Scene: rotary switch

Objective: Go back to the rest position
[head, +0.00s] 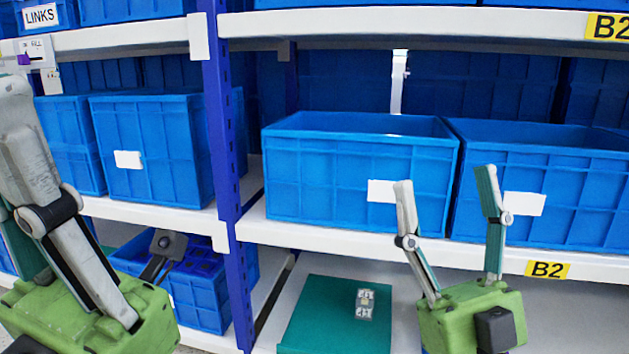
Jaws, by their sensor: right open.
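My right gripper (445,180) is at the lower right. Its two fingers point up, spread wide apart, with nothing between them, in front of the blue bins on the middle shelf. My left gripper (14,90) is close to the camera at the left edge. Its large grey finger points up and its other finger is mostly hidden, so its opening is unclear. A small pale panel with a purple part (24,59) is at the upper left, just above the left fingertip; whether they touch is unclear. A small grey device (365,303) lies on a teal board (315,325) at the bottom middle.
Blue bins (300,180) fill the white shelves (300,236). A blue upright post (226,140) stands between the left and right shelf bays. Yellow B2 labels (547,269) mark the shelf edges. Open space shows around the teal board on the lower shelf.

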